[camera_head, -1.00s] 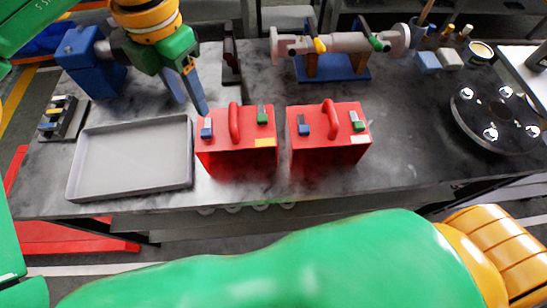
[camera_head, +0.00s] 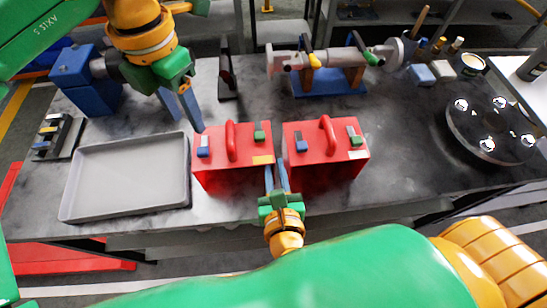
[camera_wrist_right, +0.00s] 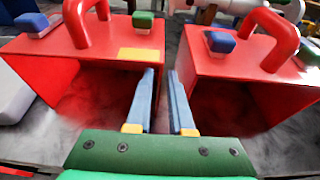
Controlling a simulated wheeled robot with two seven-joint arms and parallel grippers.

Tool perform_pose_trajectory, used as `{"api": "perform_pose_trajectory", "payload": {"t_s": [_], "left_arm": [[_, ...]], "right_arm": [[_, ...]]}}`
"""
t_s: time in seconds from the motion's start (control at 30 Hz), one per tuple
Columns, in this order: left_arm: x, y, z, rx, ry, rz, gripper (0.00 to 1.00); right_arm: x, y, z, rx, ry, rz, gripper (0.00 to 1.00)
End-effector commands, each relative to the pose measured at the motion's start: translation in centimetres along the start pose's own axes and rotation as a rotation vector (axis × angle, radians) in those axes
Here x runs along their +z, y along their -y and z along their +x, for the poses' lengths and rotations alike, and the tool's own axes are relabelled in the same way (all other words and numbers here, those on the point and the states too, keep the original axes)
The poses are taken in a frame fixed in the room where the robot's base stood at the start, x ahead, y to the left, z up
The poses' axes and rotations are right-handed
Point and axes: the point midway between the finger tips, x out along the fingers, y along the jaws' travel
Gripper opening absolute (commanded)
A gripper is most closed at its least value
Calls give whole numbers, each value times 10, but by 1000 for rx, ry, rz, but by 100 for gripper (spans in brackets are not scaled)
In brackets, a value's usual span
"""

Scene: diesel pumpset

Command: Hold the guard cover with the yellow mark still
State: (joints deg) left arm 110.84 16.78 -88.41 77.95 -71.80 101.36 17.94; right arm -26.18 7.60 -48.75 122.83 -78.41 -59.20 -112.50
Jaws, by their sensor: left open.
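The guard cover with the yellow mark (camera_head: 225,174) is the left of two red covers on the bench. It has a red arched handle, a blue and a green block on top, and a yellow patch (camera_head: 262,160) at its front right corner. It also shows at the left of the right wrist view (camera_wrist_right: 100,48). My left gripper (camera_head: 188,120) is open and empty, behind and left of this cover. My right gripper (camera_head: 276,168) is open, its fingers pointing at the gap between the covers.
The second red cover (camera_head: 325,168), with a white patch, stands just right of the gap. A grey tray (camera_head: 125,210) lies to the left. A shaft assembly (camera_head: 330,86) on a blue base stands behind. A dark round flange (camera_head: 490,130) lies at the right.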

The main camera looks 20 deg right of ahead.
Motion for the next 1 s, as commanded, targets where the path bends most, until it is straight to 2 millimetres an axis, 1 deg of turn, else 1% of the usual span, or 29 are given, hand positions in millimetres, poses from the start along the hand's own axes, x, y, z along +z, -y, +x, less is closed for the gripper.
{"api": "perform_pose_trajectory", "payload": {"t_s": [0.03, 0.1, 0.2, 0.3, 0.4, 0.6, 0.67, 0.7, 1.0], "left_arm": [[0, 0, 0, 0, 0, 0, 50], [0, 0, 0, 0, 0, 0, 50], [0, 0, 0, 0, 0, 0, 50], [0, 0, 0, 0, 0, 0, 50], [0, 0, 0, 0, 0, 0, 50], [0, 0, 0, 0, 0, 0, 50], [0, 0, 0, 0, 0, 0, 50], [0, 0, 0, 0, 0, 0, 50], [0, 0, 0, 0, 0, 0, 50]], "right_arm": [[2, 0, 12, -1, 5, 1, 20], [1, 0, 28, -1, 4, -1, 20], [0, 0, 44, 0, 2, -1, 20], [0, 0, 54, 1, 1, 0, 20], [0, 0, 58, 1, -1, 0, 20], [-1, 0, 58, 1, -2, 0, 20], [-1, 0, 58, 1, -1, 0, 4], [-1, 0, 58, 1, -1, 0, 0], [-1, 0, 58, 1, -1, 0, 0]]}}
